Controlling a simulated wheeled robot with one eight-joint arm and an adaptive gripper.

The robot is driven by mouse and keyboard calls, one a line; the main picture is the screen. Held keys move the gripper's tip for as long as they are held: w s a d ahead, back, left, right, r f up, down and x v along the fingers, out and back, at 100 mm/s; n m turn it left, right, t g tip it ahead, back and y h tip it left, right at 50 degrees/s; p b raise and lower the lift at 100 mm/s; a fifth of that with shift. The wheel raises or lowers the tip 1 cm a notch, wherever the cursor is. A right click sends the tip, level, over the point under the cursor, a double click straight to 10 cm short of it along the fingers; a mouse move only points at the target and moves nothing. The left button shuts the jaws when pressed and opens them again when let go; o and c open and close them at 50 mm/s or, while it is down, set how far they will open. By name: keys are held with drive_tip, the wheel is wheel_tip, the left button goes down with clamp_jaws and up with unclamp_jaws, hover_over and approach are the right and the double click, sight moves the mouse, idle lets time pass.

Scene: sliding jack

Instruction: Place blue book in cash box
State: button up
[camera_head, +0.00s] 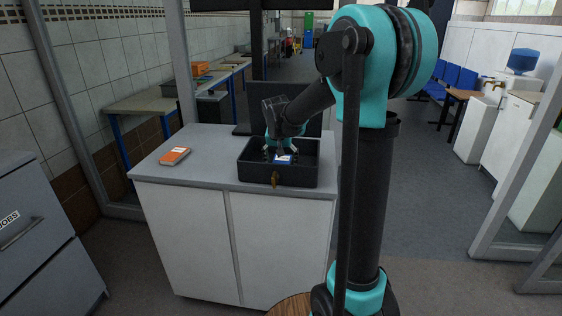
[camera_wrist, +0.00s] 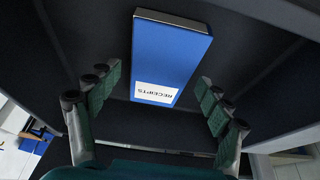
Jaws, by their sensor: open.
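The blue book (camera_wrist: 168,50) has a white label reading RECEIPTS. It is inside the black cash box (camera_wrist: 112,122), seen from above in the wrist view. In the head view the blue book (camera_head: 284,159) shows partly beneath my gripper, within the cash box (camera_head: 262,178) on the cabinet top. My gripper (camera_wrist: 155,100) is open, its green-padded fingers spread to either side of the book and apart from it. In the head view my gripper (camera_head: 281,152) is low over the box, and part of the book is hidden by it.
An orange book (camera_head: 175,156) lies on the white cabinet (camera_head: 207,141) left of the box. A dark monitor (camera_head: 300,100) stands behind the box. Glass partition frames stand at left and right. Bare counter lies between the orange book and the box.

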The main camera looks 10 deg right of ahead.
drive_tip(key=v, duration=1.2)
drive_tip(key=shift+s, duration=0.15)
